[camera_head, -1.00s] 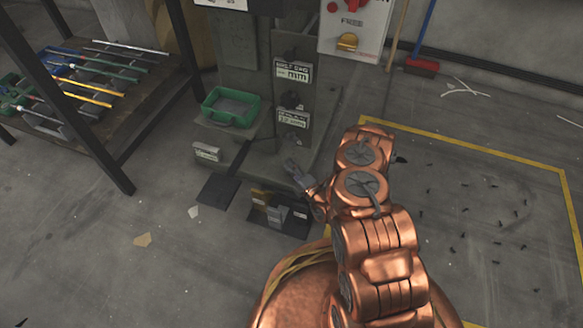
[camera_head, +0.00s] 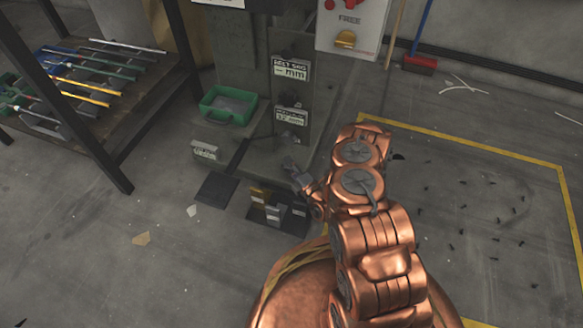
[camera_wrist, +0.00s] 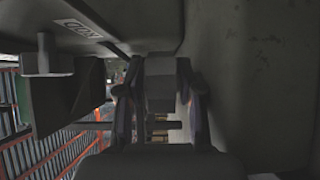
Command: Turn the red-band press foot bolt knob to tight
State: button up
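The grey press (camera_head: 240,60) stands at the top centre in the head view, with labels on its column. I cannot make out a red band. My gripper (camera_head: 292,168) is low at the press's foot, right of the green tray. In the wrist view my gripper (camera_wrist: 160,100) has two dark fingers apart, with a dark block (camera_wrist: 160,85) between them. I cannot tell whether this block is the foot bolt knob or whether the fingers touch it. A dark part with a small pale label plate (camera_wrist: 78,28) hangs above left. The knob is not clearly seen in the head view.
A green tray (camera_head: 228,105) sits left of the column. A box of plates (camera_head: 278,212) stands on the floor below my gripper. A control panel (camera_head: 352,28) with red and yellow controls is above right. A rod-laden table (camera_head: 150,88) is at left. Yellow-lined floor lies right.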

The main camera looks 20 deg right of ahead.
jog(key=shift+d+n+y, duration=0.1)
jog(key=shift+n+y, duration=0.2)
jog(key=shift+y, duration=0.1)
jog(key=shift+r+n+g+y+p, duration=0.15)
jog(key=shift+n+g+y+p, duration=0.4)
jog(key=shift+n+g+y, duration=0.8)
jog(key=shift+n+g+y+p, duration=0.65)
jog(key=shift+n+g+y, duration=0.45)
jog(key=shift+y, duration=0.85)
jog(key=shift+f+n+g+y+b, duration=0.25)
jog(key=shift+n+g+y+b, duration=0.35)
jog(key=shift+n+g+y, duration=0.85)
jog(key=shift+n+g+y+b, duration=0.25)
jog(key=shift+n+g+b, duration=0.45)
jog(key=shift+g, duration=0.3)
